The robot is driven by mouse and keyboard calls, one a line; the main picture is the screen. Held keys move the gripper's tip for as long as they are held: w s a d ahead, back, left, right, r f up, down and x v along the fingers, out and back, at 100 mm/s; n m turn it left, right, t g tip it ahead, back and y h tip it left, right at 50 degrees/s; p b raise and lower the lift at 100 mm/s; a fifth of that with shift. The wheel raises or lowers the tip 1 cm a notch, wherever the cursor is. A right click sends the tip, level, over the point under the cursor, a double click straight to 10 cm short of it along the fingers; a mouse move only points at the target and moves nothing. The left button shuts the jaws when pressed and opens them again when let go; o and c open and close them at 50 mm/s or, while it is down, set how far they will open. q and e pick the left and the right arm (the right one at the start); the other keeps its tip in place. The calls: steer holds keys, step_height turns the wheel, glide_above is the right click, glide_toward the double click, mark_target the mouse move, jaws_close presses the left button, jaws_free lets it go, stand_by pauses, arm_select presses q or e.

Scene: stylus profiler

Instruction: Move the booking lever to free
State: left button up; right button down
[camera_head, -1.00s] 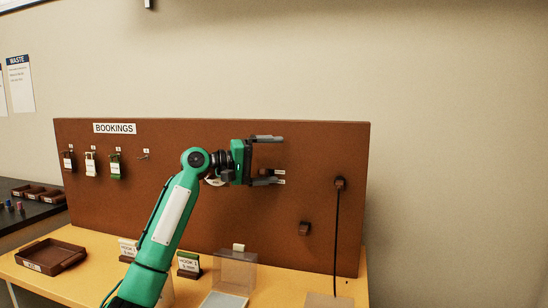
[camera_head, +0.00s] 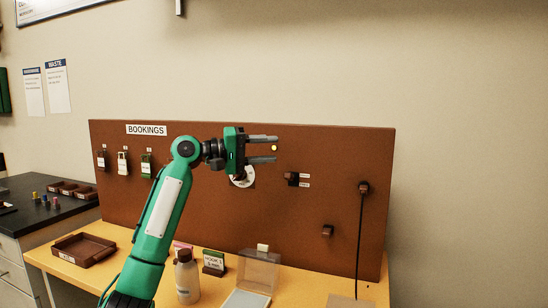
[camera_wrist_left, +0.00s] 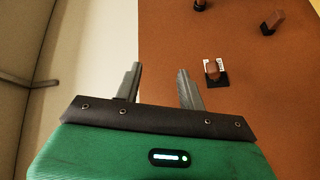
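The booking lever, a small dark block with two white label strips (camera_head: 292,179), is mounted on the brown bookings board (camera_head: 200,215), right of its middle. It also shows in the left wrist view (camera_wrist_left: 215,76), to the right of and beyond the fingers. The label text is too small to read, so I cannot tell the lever's setting. My left gripper (camera_head: 275,149) is in front of the board, up and left of the lever, not touching it. Its two fingers are apart with nothing held, as the left wrist view (camera_wrist_left: 159,69) shows. My right gripper is not in view.
Tags (camera_head: 123,162) hang at the board's left. A corded plug (camera_head: 364,188) and a brown knob (camera_head: 327,231) are at the right.

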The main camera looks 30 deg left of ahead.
arm_select(q)
steer(key=shift+r+v, duration=0.2)
steer(key=shift+v, duration=1.1)
steer(key=shift+r+v, duration=0.25)
steer(key=shift+v, duration=1.05)
